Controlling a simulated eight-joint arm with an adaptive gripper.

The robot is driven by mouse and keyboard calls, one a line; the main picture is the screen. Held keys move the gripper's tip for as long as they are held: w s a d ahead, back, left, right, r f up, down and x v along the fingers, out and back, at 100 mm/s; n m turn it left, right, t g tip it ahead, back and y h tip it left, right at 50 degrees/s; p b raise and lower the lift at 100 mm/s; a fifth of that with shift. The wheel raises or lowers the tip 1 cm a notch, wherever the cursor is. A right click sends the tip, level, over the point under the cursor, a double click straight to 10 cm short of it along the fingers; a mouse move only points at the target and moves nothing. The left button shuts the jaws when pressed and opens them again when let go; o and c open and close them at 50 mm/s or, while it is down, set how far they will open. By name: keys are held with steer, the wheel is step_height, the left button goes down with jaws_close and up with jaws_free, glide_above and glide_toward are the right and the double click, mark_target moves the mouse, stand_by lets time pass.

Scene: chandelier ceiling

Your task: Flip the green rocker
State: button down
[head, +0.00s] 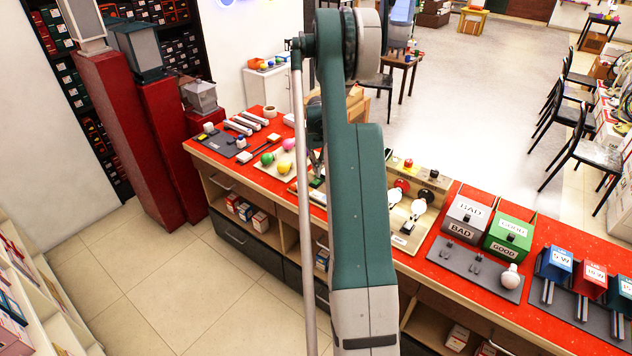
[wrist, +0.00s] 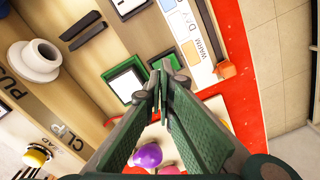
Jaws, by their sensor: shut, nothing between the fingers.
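In the wrist view, a green-framed panel with a pale face (wrist: 124,81) lies on the tan board (wrist: 115,45). A second green-edged piece (wrist: 173,58) shows just beyond the fingertips and is partly covered by them. I cannot tell which one is the rocker, or which way it is tipped. My gripper (wrist: 160,76) is shut and empty, its green fingers together over the board beside these pieces. I cannot tell whether the tips touch anything. In the head view my arm hides most of this area; a small green patch (head: 317,183) shows beside it.
A purple bulb (wrist: 148,155) lies below the fingers. Along the red counter stand a bulb tester (head: 428,190), a BAD bin (head: 463,213) and a GOOD bin (head: 510,232).

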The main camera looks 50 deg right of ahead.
mark_target(317, 180)
steer(key=shift+r+p, duration=0.3)
steer(key=shift+r, duration=1.3)
steer(key=shift+w+a+r, duration=0.1)
steer(key=shift+a+r, duration=0.05)
steer(key=shift+a, duration=0.05)
steer(key=w+a+r+n+t+b, duration=0.1)
steer(key=a+r, duration=0.6)
steer(key=a, duration=0.5)
steer(key=w+a+r+n+t+h, duration=0.1)
steer(key=a+r, duration=0.7)
steer(key=a, duration=0.4)
steer(key=a+r+n+t+b, duration=0.1)
steer(key=a+r, duration=0.6)
steer(key=a, duration=0.5)
steer(key=s+a+r+n+t+b, duration=0.1)
steer(key=s+a+r, duration=0.1)
steer(key=s+a, duration=0.8)
steer(key=s+a+r+n+t+b, duration=0.15)
steer(key=s+a, duration=0.35)
steer(key=a, duration=1)
steer(key=s+a+f+t+y, duration=0.1)
steer(key=s+a+f, duration=0.3)
steer(key=s+a, duration=0.3)
steer(key=shift+s+a+t, duration=0.2)
steer(key=shift+a+t, duration=0.05)
steer(key=shift+t, duration=0.1)
